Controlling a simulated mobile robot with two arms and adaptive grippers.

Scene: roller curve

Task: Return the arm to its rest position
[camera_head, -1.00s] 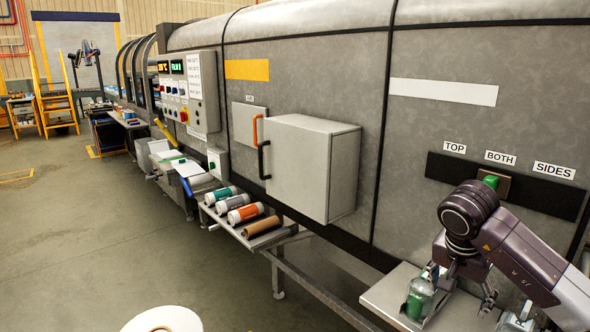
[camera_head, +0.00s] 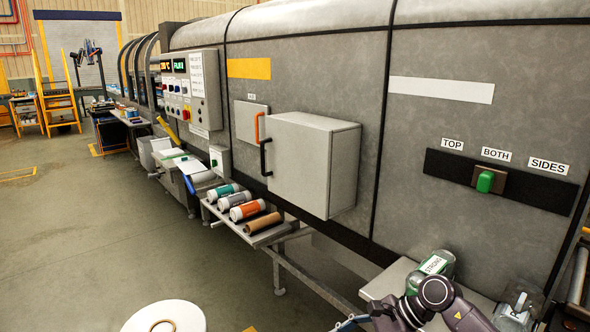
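My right arm (camera_head: 456,309) comes in low at the bottom right, folded in front of the small metal shelf (camera_head: 378,285). Its gripper end lies around the bottom edge of the head view, partly cut off and hidden behind arm parts, so the fingers cannot be made out. I see nothing held in it. My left arm and gripper are not in view.
A bottle with a "STRONG" label (camera_head: 433,265) stands right behind my arm on the shelf. A clear container (camera_head: 517,304) is to its right. A green knob (camera_head: 485,181) sits under "BOTH". A grey box (camera_head: 313,166) juts from the machine; several rolls (camera_head: 248,210) lie on a rack.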

